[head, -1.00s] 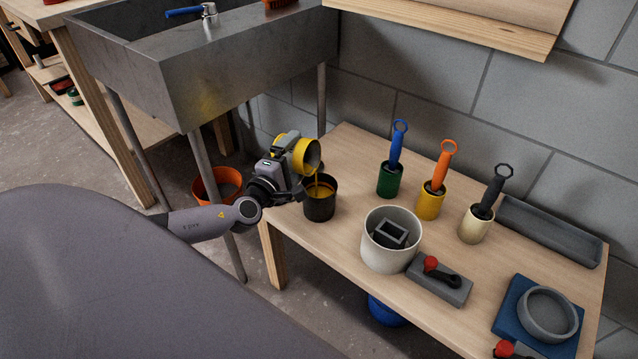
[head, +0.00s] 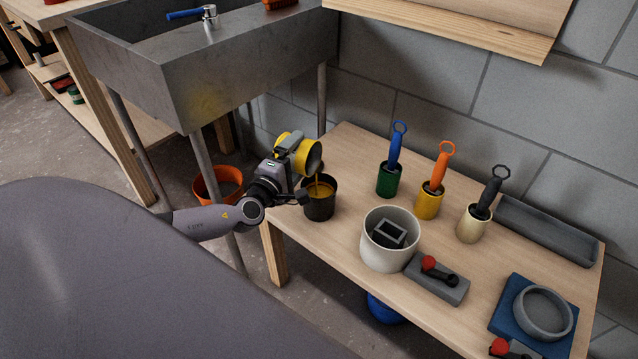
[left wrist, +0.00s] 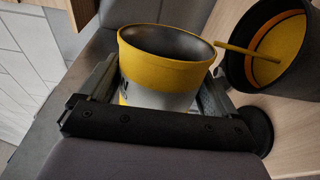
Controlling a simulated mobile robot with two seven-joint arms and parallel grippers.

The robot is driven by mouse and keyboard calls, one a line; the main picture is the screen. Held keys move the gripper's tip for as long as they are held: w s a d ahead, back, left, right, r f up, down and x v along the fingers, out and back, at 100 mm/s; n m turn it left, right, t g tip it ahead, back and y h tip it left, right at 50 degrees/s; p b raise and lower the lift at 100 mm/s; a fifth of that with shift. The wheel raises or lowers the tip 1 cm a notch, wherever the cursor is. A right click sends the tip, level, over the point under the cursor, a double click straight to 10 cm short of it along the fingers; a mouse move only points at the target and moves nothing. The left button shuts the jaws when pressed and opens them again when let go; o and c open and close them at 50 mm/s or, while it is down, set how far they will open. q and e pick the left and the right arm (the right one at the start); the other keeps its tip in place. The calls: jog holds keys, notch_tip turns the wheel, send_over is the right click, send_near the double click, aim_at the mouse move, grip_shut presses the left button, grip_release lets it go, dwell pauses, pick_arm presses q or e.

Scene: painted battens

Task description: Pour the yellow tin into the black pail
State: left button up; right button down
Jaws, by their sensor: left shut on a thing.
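The yellow tin (head: 306,158) is tilted over the black pail (head: 320,207) at the left end of the bench. My left gripper (head: 290,160) is shut on the tin. In the left wrist view the tin (left wrist: 168,58) sits between the two fingers, its mouth toward the pail (left wrist: 240,75). A thin yellow stream runs from the tin's rim into the pail. Yellow paint (left wrist: 284,50) shows inside the pail. The pail stands upright on the bench. My right gripper is not in view.
A white bucket (head: 376,252) with a grey block in it stands right of the pail. Several coloured tins with handled tools (head: 430,203) stand behind. A metal sink (head: 170,85) is at the left. An orange bucket (head: 205,190) is below it.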

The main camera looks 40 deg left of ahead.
pick_arm(q)
jog(key=shift+w+d+r+m+p, duration=0.1)
jog(key=shift+r+m+p, duration=0.2)
jog(key=shift+p, duration=0.15)
